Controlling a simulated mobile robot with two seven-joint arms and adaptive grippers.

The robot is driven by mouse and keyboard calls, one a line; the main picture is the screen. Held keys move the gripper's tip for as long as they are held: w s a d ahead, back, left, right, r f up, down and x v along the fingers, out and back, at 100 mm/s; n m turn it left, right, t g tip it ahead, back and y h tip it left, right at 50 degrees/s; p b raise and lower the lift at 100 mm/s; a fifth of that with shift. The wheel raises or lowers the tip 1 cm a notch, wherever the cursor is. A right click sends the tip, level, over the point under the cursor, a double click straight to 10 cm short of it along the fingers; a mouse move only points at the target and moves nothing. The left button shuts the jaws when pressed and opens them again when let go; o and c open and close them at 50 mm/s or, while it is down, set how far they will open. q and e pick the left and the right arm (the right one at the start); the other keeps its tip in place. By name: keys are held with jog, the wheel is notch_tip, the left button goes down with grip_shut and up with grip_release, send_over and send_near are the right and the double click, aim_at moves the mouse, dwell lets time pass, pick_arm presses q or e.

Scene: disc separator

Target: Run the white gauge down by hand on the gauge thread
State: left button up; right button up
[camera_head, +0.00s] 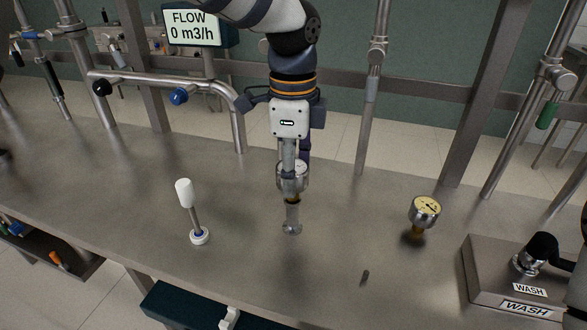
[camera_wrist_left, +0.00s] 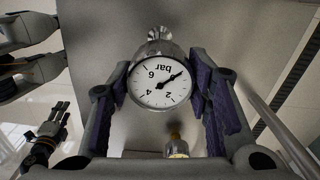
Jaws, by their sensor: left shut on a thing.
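The white gauge (camera_wrist_left: 158,85) has a round white dial marked "bar", upside down in the left wrist view. It sits between the two pads of my left gripper (camera_wrist_left: 160,84), which is shut on it. In the head view the gauge (camera_head: 293,180) is partly covered by my left gripper (camera_head: 291,164), which comes down from above. The gauge is over the upright metal gauge stub (camera_head: 292,214) on the bench. The thread is hidden, so I cannot tell how far the gauge is engaged.
A yellow-dial gauge (camera_head: 425,209) with a brass fitting stands to the right. A white-handled tool (camera_head: 187,196) stands on the left of the steel bench (camera_head: 130,185). A WASH box (camera_head: 490,283) is at the right front. A small dark piece (camera_head: 364,277) lies near the front edge.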

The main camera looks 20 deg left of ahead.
pick_arm(q)
jog(key=shift+w+a+r+m, duration=0.1)
jog(key=shift+r+m, duration=0.1)
jog(key=shift+m, duration=0.7)
jog(key=m, duration=0.3)
jog(key=m, duration=0.3)
jog(key=shift+m, duration=0.3)
jog(key=shift+f+m, duration=0.1)
jog(key=shift+m, duration=1.2)
grip_shut()
jog(key=o, duration=1.5)
grip_release()
jog(key=shift+f, duration=0.1)
